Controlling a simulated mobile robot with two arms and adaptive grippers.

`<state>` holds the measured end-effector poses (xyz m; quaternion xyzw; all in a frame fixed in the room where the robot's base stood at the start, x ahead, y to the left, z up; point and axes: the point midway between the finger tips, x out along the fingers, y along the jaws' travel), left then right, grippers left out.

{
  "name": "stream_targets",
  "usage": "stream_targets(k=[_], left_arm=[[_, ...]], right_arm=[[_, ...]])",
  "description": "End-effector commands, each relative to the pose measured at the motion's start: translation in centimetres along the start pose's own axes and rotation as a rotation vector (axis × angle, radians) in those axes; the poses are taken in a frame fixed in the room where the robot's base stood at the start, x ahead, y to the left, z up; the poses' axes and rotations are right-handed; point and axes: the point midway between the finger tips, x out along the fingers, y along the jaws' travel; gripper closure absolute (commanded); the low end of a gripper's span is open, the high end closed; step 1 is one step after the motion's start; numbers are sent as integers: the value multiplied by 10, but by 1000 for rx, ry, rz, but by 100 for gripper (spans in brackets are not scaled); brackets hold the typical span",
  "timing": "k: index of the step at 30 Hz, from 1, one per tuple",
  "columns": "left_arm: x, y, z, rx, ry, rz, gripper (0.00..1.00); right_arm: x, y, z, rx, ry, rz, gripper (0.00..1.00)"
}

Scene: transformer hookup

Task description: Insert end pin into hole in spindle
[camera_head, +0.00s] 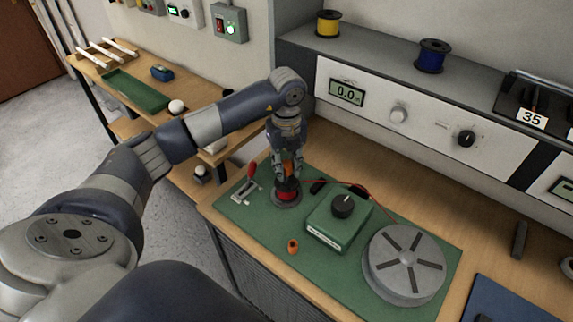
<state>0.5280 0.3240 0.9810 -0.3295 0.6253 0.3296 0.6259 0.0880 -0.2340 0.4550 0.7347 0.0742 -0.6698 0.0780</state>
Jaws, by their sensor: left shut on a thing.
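My left gripper (287,175) points down over the near bench, at the left of the green mat (262,236). It is shut on a red part (287,190), which sits low between the fingertips, at a round grey base (286,202). The fingers hide much of this part, and I cannot make out a separate end pin or the hole in the spindle. A small orange cylinder (293,246) with a dark top stands on the mat in front of the base. My right gripper is not in view.
A green box with a black knob (329,227) stands close to the right of the gripper. A large grey slotted disc (404,264) lies farther right. A red-handled lever switch (245,187) is to the left. A grey instrument panel (428,120) rises behind.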

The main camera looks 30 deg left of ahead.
Motion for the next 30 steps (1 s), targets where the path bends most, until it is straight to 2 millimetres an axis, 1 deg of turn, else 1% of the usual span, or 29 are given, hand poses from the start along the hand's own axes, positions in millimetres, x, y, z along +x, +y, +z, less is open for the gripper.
stream_targets(k=[30], left_arm=[[24,0,0,0,0,0,100]], right_arm=[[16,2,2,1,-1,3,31]])
